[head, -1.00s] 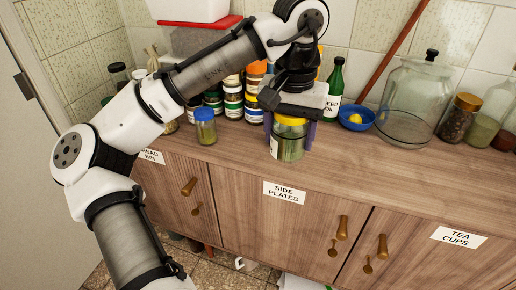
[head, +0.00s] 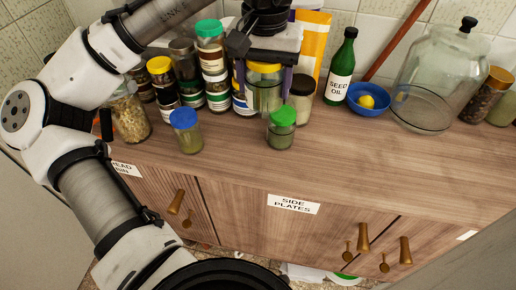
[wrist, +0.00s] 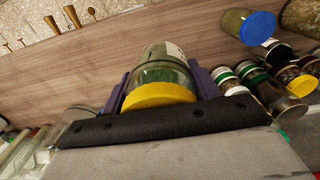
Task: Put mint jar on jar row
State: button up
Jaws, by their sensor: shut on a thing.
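My gripper (head: 265,80) points down and is shut on a clear glass jar with a yellow lid (head: 264,68) and green contents. The wrist view also shows this yellow-lidded jar (wrist: 160,95) between the dark purple fingers. No readable name marks it as the mint jar. It is at the right part of a row of jars (head: 214,62) at the back of the wooden counter. I cannot tell whether its base touches the counter. A green-lidded jar (head: 282,129) stands just in front of it, and a dark-lidded jar (head: 302,98) stands close on its right.
A blue-lidded jar (head: 186,131) stands in front of the row. A green seed oil bottle (head: 340,72), a blue bowl (head: 368,97) with a yellow thing in it and a large glass jar (head: 432,80) stand to the right. The counter's front right (head: 380,160) is clear.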

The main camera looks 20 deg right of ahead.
notch_tip(320, 180, down, 19)
jog(key=shift+s+f+p, duration=0.1)
jog(key=shift+s+p, duration=0.05)
jog(key=shift+p, duration=0.6)
jog(key=shift+f, duration=0.1)
jog(key=o, duration=1.2)
jog(key=shift+c, duration=0.2)
notch_tip(320, 180, up, 12)
jog(key=shift+r+b, duration=0.2)
jog(key=shift+b, duration=0.25)
